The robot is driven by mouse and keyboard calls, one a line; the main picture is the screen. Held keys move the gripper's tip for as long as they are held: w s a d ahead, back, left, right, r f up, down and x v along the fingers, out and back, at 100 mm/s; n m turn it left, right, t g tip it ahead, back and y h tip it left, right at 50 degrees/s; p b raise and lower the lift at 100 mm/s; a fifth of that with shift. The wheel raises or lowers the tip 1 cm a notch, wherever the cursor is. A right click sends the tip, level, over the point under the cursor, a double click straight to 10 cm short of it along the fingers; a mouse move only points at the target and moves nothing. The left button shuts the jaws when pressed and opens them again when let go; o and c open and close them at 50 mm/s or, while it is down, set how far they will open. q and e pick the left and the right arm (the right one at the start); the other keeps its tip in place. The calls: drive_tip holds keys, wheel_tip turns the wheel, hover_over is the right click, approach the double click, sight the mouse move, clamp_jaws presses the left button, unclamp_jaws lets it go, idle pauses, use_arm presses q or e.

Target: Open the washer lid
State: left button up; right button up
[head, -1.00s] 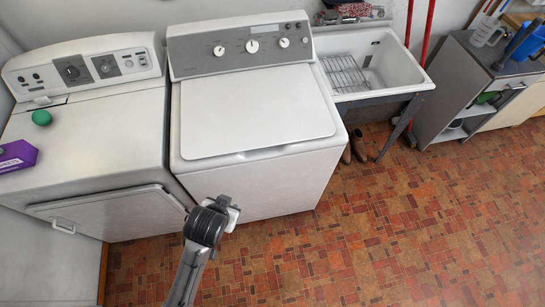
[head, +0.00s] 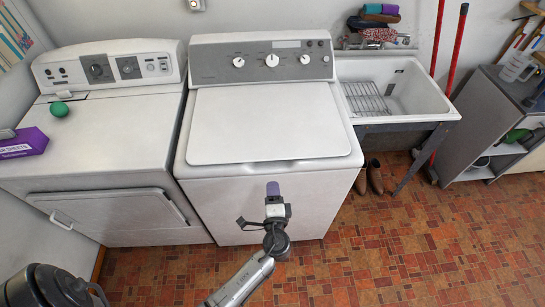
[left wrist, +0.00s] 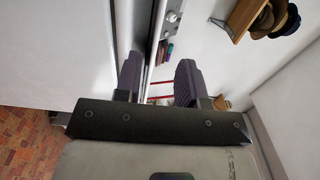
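The washer (head: 270,192) stands in the middle of the head view, with a grey control panel and white knobs at its back. Its white lid (head: 265,122) lies flat and shut on top. My left gripper (head: 273,190) is in front of the washer, just below the lid's front edge, with a purple-grey fingertip pointing up. In the left wrist view my left gripper (left wrist: 158,82) has its two finger pads apart, with a narrow pale edge and strip showing between them. I cannot tell whether they touch it. My right gripper is not in view.
A white dryer (head: 120,125) stands close on the left, with a green ball (head: 59,109) and a purple box (head: 22,143) on top. A utility tub (head: 418,92) with a wire rack is on the right, with brown shoes (head: 375,178) below. The brick-patterned floor in front is clear.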

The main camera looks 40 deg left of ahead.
sight(270, 160)
use_arm(q)
drive_tip(key=x, duration=1.3)
drive_tip(key=shift+w+a, duration=0.1)
drive_tip(key=shift+a, duration=0.1)
drive_tip(key=shift+c, duration=0.2)
clamp_jaws()
